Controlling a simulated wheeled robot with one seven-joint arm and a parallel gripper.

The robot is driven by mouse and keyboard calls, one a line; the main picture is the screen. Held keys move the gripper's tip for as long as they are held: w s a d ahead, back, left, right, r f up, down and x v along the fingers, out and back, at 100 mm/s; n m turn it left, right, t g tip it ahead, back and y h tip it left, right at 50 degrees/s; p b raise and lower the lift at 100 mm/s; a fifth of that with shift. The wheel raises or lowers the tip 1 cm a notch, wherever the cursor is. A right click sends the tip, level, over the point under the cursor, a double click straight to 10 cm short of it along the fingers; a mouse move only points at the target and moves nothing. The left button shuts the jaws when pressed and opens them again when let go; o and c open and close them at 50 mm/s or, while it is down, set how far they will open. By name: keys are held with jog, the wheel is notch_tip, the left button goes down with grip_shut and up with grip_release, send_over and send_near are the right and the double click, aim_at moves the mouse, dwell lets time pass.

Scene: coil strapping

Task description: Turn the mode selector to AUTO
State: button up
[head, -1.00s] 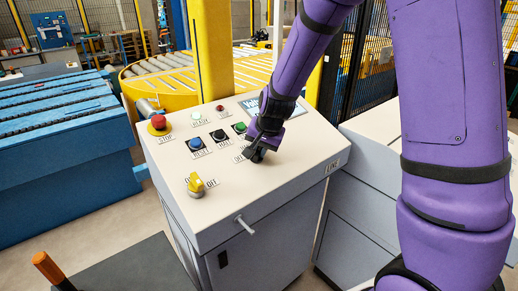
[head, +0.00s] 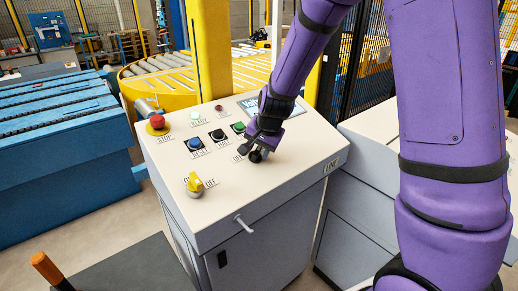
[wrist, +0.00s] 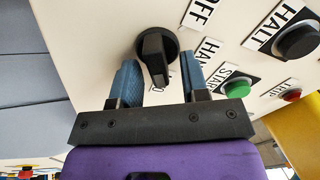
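The mode selector (wrist: 153,55) is a black round knob with a raised grip bar on the pale sloping panel. In the wrist view the bar runs nearly up and down the picture. In the head view my gripper (head: 260,147) is low over the panel's right part and partly hides the selector (head: 256,157).
The green START button (wrist: 237,88) and dark HALT button (wrist: 298,40) are near the right finger. The panel (head: 270,190) also carries a red stop button (head: 157,121), a blue button (head: 195,143) and a yellow switch (head: 194,183).

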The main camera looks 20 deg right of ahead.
jog(key=shift+r, duration=0.1)
jog(key=v, duration=1)
jog(key=shift+s+r, duration=0.15)
jog(key=shift+r, duration=0.1)
jog(key=shift+d, duration=0.1)
jog(key=s+d+r+n, duration=0.1)
jog(key=s+r+n, duration=0.2)
jog(key=s, duration=0.5)
jog(key=s+d+r+n, duration=0.2)
jog(key=s+r, duration=0.3)
jog(key=s, duration=0.4)
jog(key=s+d+r+n+t+h, duration=0.1)
jog(key=s+d+r+n, duration=0.1)
jog(key=s, duration=0.7)
jog(key=shift+r+n, duration=0.8)
jog(key=shift+r, duration=0.1)
jog(key=shift+c, duration=0.2)
